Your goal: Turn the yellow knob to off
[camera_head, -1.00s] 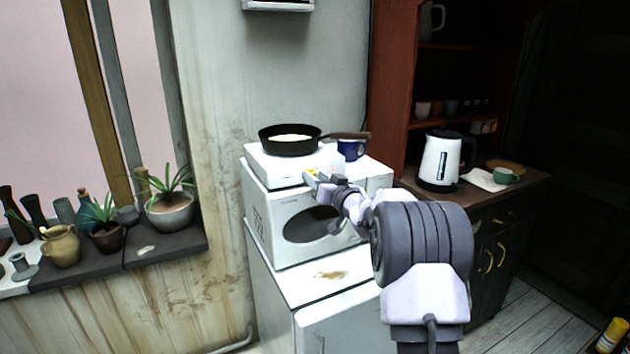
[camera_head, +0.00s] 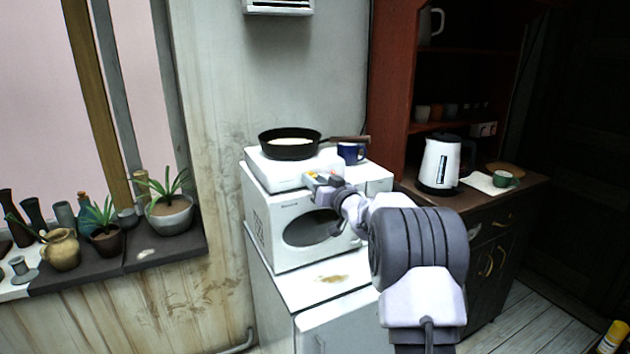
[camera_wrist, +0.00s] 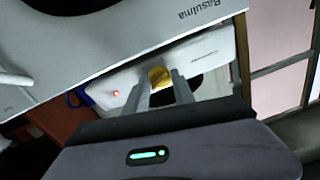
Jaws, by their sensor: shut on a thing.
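The yellow knob (camera_wrist: 159,76) is on the front of a white hot plate (camera_wrist: 205,62), between my gripper's fingers in the wrist view. My gripper (camera_wrist: 161,88) is shut on it, one finger on each side. The fingers hide part of the knob, and its pointer marking cannot be read. A small red light (camera_wrist: 116,93) glows on the same panel. In the head view, my gripper (camera_head: 317,179) reaches the front of the hot plate (camera_head: 270,168). A dark frying pan (camera_head: 289,146) with pale food stands on top.
The hot plate stands on a white oven-like appliance (camera_head: 265,228) with a round dark window. Potted plants line the left sill.

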